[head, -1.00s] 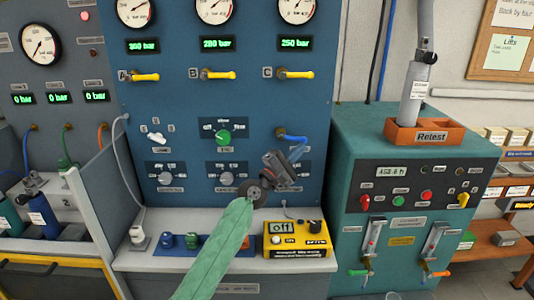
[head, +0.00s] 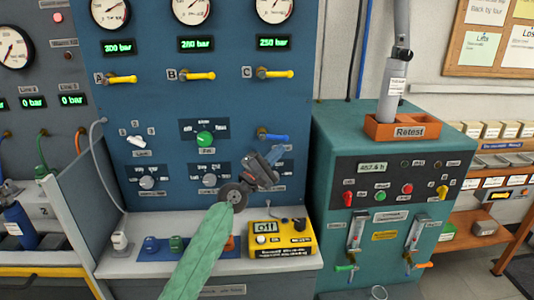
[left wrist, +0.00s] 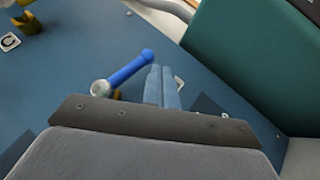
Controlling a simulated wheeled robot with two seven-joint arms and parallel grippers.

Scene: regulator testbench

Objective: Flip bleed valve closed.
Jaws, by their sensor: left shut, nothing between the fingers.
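The blue lever valve (head: 274,137) is on the blue panel, below the yellow lever marked C. Its handle points right, about horizontal in the head view. In the left wrist view the blue lever (left wrist: 130,69) runs from a silver pivot to a rounded free end close to my fingers. The label beside it is too small to read. My left gripper (head: 276,154) is just below the lever in the head view. In the left wrist view its fingers (left wrist: 161,86) are together and empty, right of the lever's free end. Touching cannot be told. My right gripper is out of view.
Yellow levers (head: 274,73) stick out above. A grey shelf (head: 115,262) below holds a yellow box (head: 281,240) reading Off. A teal cabinet (head: 335,140) stands to the right, close beside the panel. Knobs (head: 205,139) sit left of the gripper.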

